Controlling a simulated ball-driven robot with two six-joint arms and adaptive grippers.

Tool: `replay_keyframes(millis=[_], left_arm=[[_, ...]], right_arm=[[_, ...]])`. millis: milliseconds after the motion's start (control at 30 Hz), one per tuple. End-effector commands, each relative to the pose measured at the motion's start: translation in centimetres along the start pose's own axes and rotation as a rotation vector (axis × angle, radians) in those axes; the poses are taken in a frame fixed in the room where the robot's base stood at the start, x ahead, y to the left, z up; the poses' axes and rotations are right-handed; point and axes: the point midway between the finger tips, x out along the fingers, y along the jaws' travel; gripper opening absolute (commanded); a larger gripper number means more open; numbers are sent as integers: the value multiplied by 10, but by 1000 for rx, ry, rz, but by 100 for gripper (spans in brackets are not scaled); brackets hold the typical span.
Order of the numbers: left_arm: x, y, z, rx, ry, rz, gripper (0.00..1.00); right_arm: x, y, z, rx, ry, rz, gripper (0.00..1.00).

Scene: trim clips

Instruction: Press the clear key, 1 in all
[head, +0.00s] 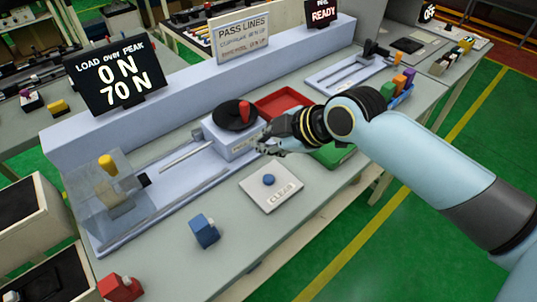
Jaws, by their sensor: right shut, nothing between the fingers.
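The clear key is a round blue button (269,180) on a pale square plate (272,197) marked "CLEAR", on the bench in the middle of the head view. My right gripper (262,147) is shut and empty. In the picture it is just above and behind the plate, in front of a grey box with a black dial and red knob (244,112). Whether it touches the box cannot be told. My left gripper is not in view.
A black display (117,77) reads "LOAD over PEAK 0 N 70 N". A blue block (204,231) and a red block (121,287) stand in front. A clear-shielded rig (112,195) is at left. A red tray (285,104) and green tray (333,155) flank my right gripper.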

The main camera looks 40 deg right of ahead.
Motion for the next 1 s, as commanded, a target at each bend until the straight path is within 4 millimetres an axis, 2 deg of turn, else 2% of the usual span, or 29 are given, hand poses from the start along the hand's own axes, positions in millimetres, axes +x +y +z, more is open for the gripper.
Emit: replay_keyframes(millis=[267,600,800,1000], left_arm=[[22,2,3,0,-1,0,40],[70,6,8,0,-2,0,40],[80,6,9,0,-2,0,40],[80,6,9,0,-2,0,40]], right_arm=[[15,-11,11,1,-1,-1,0],[48,-36,36,2,-2,-1,0],[60,-44,44,1,-1,-1,0],[61,-45,45,1,-1,0,0]])
